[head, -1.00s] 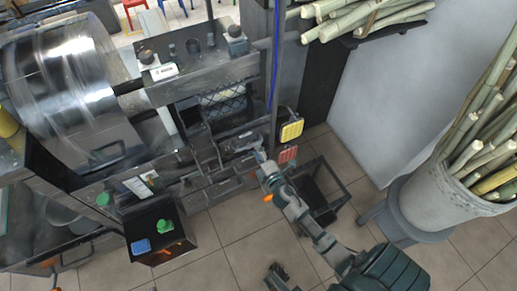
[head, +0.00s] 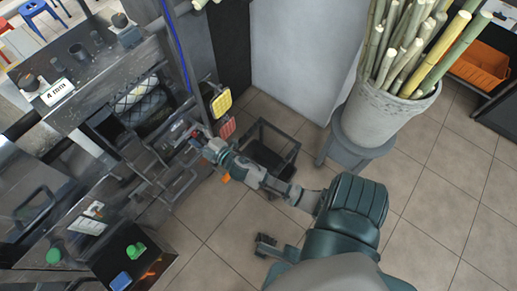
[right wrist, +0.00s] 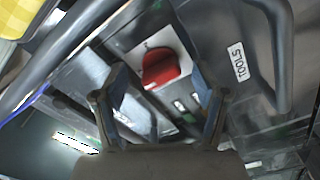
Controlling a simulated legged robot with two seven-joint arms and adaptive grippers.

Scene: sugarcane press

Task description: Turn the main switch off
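The main switch (right wrist: 160,68) is a red rotary knob on a light plate, seen in the right wrist view. It lies ahead of the gap between the fingers of my right gripper (right wrist: 160,98). The fingers are spread on either side with nothing visible between them; contact with the knob cannot be made out. In the head view my right gripper (head: 203,140) is at the front of the press (head: 150,160), and the switch there is small and partly hidden by it.
A yellow pad (head: 221,103) and a red pad (head: 227,128) are beside the gripper. A dark frame stand (head: 285,160) is on the floor to its right. A pot (head: 385,115) of cane sits on a stool. A handle bar (right wrist: 283,50) is right of the switch. Tiled floor is clear at right.

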